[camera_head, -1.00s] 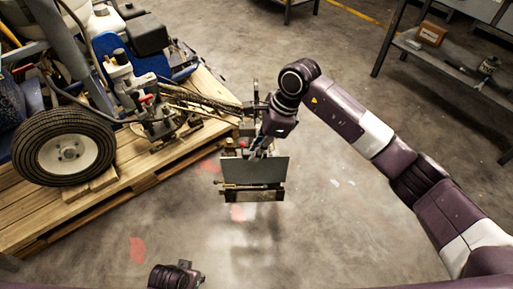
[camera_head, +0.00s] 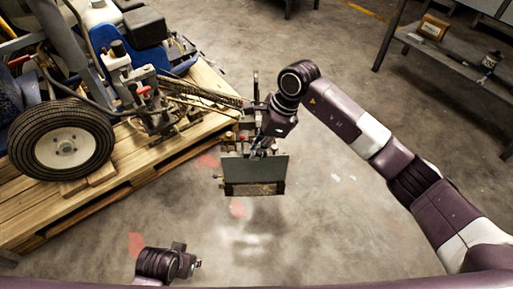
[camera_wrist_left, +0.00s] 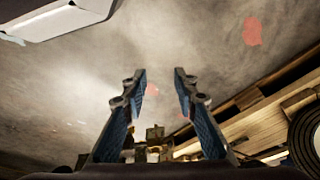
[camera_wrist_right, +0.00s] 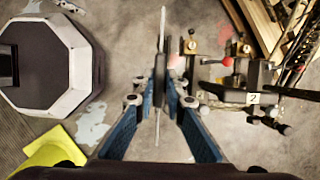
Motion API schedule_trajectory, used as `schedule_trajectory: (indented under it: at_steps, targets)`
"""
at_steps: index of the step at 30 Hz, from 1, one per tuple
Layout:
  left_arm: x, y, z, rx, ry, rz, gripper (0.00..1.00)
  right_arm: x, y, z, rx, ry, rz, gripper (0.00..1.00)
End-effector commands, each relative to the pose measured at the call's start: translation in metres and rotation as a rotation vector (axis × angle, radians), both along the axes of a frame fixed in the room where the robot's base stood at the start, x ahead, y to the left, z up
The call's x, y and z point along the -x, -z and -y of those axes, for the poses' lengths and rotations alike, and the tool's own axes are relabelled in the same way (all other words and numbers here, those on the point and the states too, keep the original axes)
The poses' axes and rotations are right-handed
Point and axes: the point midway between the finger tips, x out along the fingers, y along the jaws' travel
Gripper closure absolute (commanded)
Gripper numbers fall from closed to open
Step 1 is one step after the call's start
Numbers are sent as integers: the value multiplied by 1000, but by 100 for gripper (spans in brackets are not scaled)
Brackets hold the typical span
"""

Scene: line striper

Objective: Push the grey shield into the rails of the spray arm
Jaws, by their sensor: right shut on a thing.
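The grey shield (camera_head: 254,168) is a flat plate at the end of the spray arm (camera_head: 205,103), in the middle of the head view. My right gripper (camera_head: 262,148) is shut on the shield at its upper edge. In the right wrist view the shield (camera_wrist_right: 161,75) shows edge-on between the fingers of the right gripper (camera_wrist_right: 165,92). The spray arm's end (camera_wrist_right: 225,88) lies just right of it. The rails are mostly hidden behind the plate; I cannot tell how far the shield sits in them. My left gripper (camera_wrist_left: 160,80) is open and empty in the left wrist view.
The striper's wheel (camera_head: 62,140) and body stand on a wooden pallet (camera_head: 125,170) at the left. A metal shelf (camera_head: 450,62) with a small box (camera_head: 432,27) stands at the upper right. The floor in front is clear.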

Motion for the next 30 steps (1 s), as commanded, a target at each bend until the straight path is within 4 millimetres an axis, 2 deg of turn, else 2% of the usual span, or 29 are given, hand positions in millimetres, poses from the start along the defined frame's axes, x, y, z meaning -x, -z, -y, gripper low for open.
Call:
schedule_trajectory:
  at_steps: [17,30]
  targets:
    - [0,0,0,0,0,-2,73,0,-1,-1,-1,-1,1,100]
    - [-1,-11,1,2,-1,7,73,-1,-1,-3,-1,1,2,100]
